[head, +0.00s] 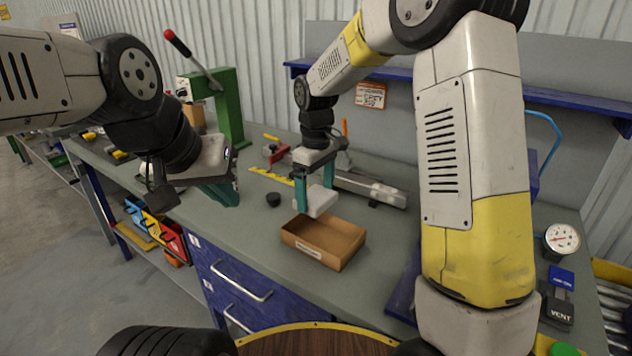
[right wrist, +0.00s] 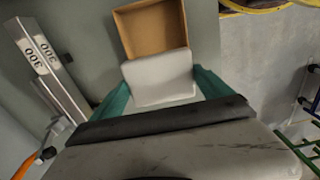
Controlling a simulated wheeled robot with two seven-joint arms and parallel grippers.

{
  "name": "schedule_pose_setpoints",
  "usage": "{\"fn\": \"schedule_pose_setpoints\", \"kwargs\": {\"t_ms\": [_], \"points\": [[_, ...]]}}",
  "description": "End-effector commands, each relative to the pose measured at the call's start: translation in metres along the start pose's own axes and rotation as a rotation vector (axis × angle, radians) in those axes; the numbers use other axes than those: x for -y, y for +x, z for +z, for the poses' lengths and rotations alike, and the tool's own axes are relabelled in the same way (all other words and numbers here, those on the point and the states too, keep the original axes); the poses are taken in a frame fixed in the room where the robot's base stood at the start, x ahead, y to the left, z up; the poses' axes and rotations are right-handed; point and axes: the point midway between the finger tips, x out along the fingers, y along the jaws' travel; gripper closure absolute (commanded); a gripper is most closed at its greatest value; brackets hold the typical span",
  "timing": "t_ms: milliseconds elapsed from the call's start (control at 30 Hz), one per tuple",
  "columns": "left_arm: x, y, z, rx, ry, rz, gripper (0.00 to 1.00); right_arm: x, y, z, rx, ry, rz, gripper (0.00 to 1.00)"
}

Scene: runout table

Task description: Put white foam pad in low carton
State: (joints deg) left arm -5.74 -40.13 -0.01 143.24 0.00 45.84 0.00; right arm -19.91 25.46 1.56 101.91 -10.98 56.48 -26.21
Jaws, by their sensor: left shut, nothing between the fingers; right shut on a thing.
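The white foam pad (head: 316,201) is held between the teal fingers of my right gripper (head: 315,192), above the bench just behind the low carton. It also shows in the right wrist view (right wrist: 160,79), where it overlaps the near edge of the carton. The low carton (head: 338,261) is an open brown box on the bench near its front edge, with a white label on its front. Its inside shows empty in the right wrist view (right wrist: 155,32). My left gripper (head: 228,192) is shut and empty over the left part of the bench, away from the carton.
A green press (head: 229,108) with a red-knobbed lever stands at the back left. A small black puck (head: 273,199) lies left of the carton. A metal tool with a scale (head: 371,190) lies behind it. A dial gauge (head: 561,238) stands far right.

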Motion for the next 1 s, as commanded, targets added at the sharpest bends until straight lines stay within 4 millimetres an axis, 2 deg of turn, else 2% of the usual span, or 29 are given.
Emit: {"fn": "schedule_pose_setpoints", "kwargs": {"t_ms": [300, 500, 967, 1000], "points": [[0.0, 0.0, 0.0, 0.0, 0.0, 0.0, 1.0, 0.0, 0.036, 0.0, 0.001, 0.0, -0.001, 0.47], [0.0, 0.0, 0.0, 0.0, 0.0, 0.0, 1.0, 0.0, 0.054, 0.0, 0.001, 0.0, -0.001, 0.47], [0.0, 0.0, 0.0, 0.0, 0.0, 0.0, 1.0, 0.0, 0.061, 0.0, 0.0, 0.0, 0.0, 0.47], [0.0, 0.0, 0.0, 0.0, 0.0, 0.0, 1.0, 0.0, 0.061, 0.0, 0.0, 0.0, 0.0, 0.07]]}}
